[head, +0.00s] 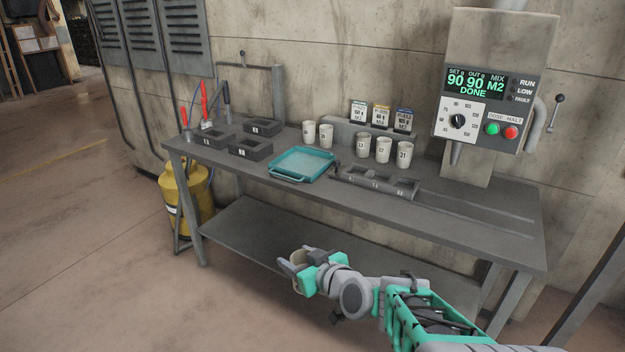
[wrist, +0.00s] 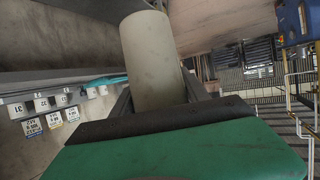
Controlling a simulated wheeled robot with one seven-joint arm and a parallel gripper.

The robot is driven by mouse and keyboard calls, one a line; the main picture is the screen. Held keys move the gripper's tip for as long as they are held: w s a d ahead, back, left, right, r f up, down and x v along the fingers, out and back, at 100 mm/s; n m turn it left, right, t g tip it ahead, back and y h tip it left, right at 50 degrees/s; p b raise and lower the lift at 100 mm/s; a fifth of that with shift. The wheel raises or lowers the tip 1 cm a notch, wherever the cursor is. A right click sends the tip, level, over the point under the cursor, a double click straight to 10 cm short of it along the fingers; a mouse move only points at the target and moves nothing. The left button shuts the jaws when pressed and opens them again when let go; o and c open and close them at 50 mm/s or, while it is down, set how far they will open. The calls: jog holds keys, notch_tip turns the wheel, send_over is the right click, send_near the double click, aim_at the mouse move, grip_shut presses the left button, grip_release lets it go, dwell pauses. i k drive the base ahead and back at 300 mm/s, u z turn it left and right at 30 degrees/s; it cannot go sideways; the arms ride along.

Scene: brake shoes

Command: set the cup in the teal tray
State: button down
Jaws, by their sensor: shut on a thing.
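My gripper (head: 309,270) is in front of the table, below the level of its top, and is shut on a pale cup. The held cup (head: 299,257) shows only in part in the head view, between the jaws. In the wrist view the held cup (wrist: 153,62) fills the upper middle, and its lower part is hidden by the gripper. The teal tray (head: 289,178) lies on the table top, left of the middle, and looks empty. The gripper and cup are apart from the tray, nearer to the camera.
The table (head: 455,216) also bears several standing pale cups (head: 383,150), dark grey bins (head: 250,148) left of the tray and a grey slotted holder (head: 375,183) right of it. A dosing machine (head: 490,95) reading DONE stands at the right. A yellow drum (head: 185,198) stands at the left.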

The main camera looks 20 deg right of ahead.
aim_at(303, 165)
jog(key=u, duration=0.6)
jog(key=i, duration=0.5)
jog(key=u, duration=0.7)
jog(key=i, duration=0.85)
jog(key=z, duration=0.55)
jog(key=i, duration=0.7)
jog(key=z, duration=0.8)
